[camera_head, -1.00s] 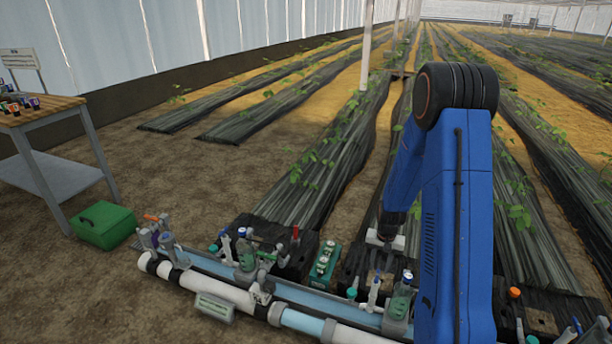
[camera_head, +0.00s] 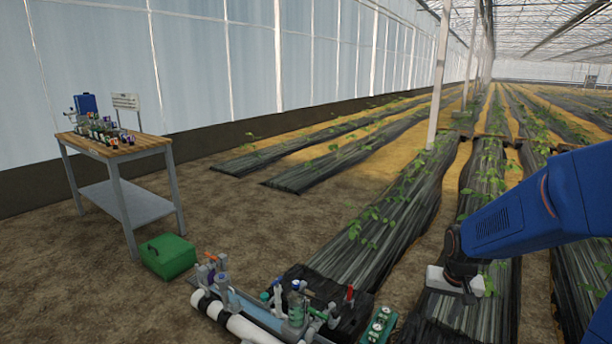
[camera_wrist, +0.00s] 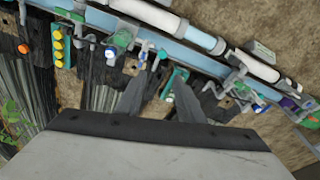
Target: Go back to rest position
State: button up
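My gripper (camera_head: 469,296) hangs below my blue arm at the right of the head view, over a black-covered plant row. It is to the right of the fertigation skid (camera_head: 243,322) and above it. In the wrist view, the two dark fingers of my gripper (camera_wrist: 161,84) stand apart with nothing held between them. The skid's white and blue pipes (camera_wrist: 200,38) run across the top of that view, with valves and fittings below the fingertips. The fingertips are too small to make out in the head view.
A wooden-topped table (camera_head: 128,148) with several small bottles stands at the left. A green box (camera_head: 168,257) sits on the soil beside it. A white post (camera_head: 439,75) rises among the rows. Bare soil lies between the box and the rows.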

jog(key=s+a+r+n+t, duration=0.1)
jog(key=s+a+r, duration=0.1)
jog(key=s+r, duration=0.2)
jog(key=s+a+r+n+t, duration=0.1)
jog(key=s+a+r, duration=0.2)
jog(key=s, duration=0.8)
jog(key=s+a+r+n, duration=0.1)
jog(key=s+a+r, duration=0.1)
jog(key=s+r, duration=0.5)
jog(key=shift+s+a+n+t, duration=0.25)
jog(key=shift+s+n+t, duration=0.1)
jog(key=shift+n+t, duration=0.05)
